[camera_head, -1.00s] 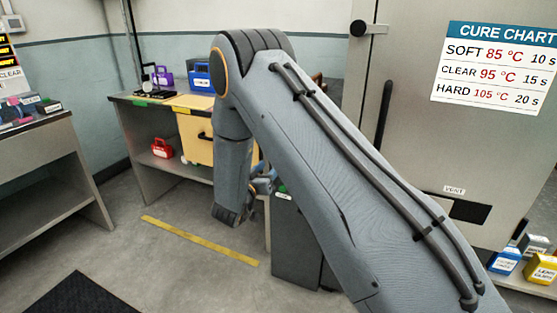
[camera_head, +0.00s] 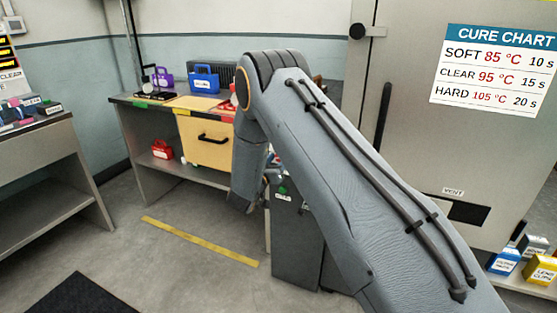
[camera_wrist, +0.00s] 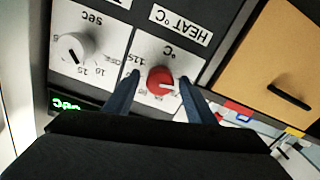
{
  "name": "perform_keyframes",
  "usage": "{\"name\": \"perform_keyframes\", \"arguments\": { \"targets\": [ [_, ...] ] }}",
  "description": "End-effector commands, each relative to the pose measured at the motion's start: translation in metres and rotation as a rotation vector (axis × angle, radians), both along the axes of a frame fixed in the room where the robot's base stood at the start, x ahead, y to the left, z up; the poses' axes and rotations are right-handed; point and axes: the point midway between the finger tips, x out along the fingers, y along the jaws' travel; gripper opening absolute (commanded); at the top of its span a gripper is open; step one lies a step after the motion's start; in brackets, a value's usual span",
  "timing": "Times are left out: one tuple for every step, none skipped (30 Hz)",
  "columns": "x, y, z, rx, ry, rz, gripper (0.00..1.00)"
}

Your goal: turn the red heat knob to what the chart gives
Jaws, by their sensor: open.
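The red heat knob (camera_wrist: 160,80) sits on a white plate labelled HEAT °C, upside down in the wrist view. Its pale pointer mark lies toward the right of the picture. Some scale numbers around it are hidden or too small to read. My gripper (camera_wrist: 160,76) is open, one finger on each side of the knob; I cannot tell whether they touch it. The cure chart (camera_head: 494,68) reads SOFT 85 °C 10 s, CLEAR 95 °C 15 s, HARD 105 °C 20 s.
A white sec knob (camera_wrist: 75,47) stands beside the heat plate, with a green lit display (camera_wrist: 64,103) near it. A yellow drawer front (camera_head: 205,142) is close by. A sign at the far left ends in CLEAR (camera_head: 10,75). Open floor lies in front.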

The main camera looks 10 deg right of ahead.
Motion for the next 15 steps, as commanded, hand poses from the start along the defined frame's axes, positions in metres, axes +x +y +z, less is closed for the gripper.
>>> {"name": "perform_keyframes", "arguments": {
  "targets": [
    [-0.0001, 0.0001, 0.0000, 0.000, 0.000, 0.000, 0.45],
    [-0.0001, 0.0001, 0.0000, 0.000, 0.000, 0.000, 0.40],
    [-0.0002, 0.0001, 0.0000, 0.000, 0.000, 0.000, 0.34],
    [-0.0002, 0.0001, 0.0000, 0.000, 0.000, 0.000, 0.29],
    [-0.0002, 0.0001, 0.0000, 0.000, 0.000, 0.000, 0.23],
    [-0.0002, 0.0001, 0.0000, 0.000, 0.000, 0.000, 0.17],
    [-0.0002, 0.0001, 0.0000, 0.000, 0.000, 0.000, 0.12],
    [-0.0002, 0.0002, 0.0001, 0.000, 0.000, 0.000, 0.09],
    [-0.0002, 0.0003, 0.0000, 0.000, 0.000, 0.000, 0.09],
    [-0.0002, 0.0003, 0.0001, 0.001, -0.001, 0.000, 0.09],
    [-0.0002, 0.0003, 0.0000, 0.002, -0.001, 0.000, 0.09],
    [-0.0002, 0.0003, 0.0000, 0.004, -0.003, 0.000, 0.09],
    [-0.0001, 0.0003, -0.0001, 0.006, -0.005, 0.000, 0.09],
    [-0.0002, 0.0004, -0.0001, 0.010, -0.007, 0.000, 0.09],
    [-0.0002, 0.0004, -0.0001, 0.016, -0.012, 0.000, 0.09]
  ]
}}
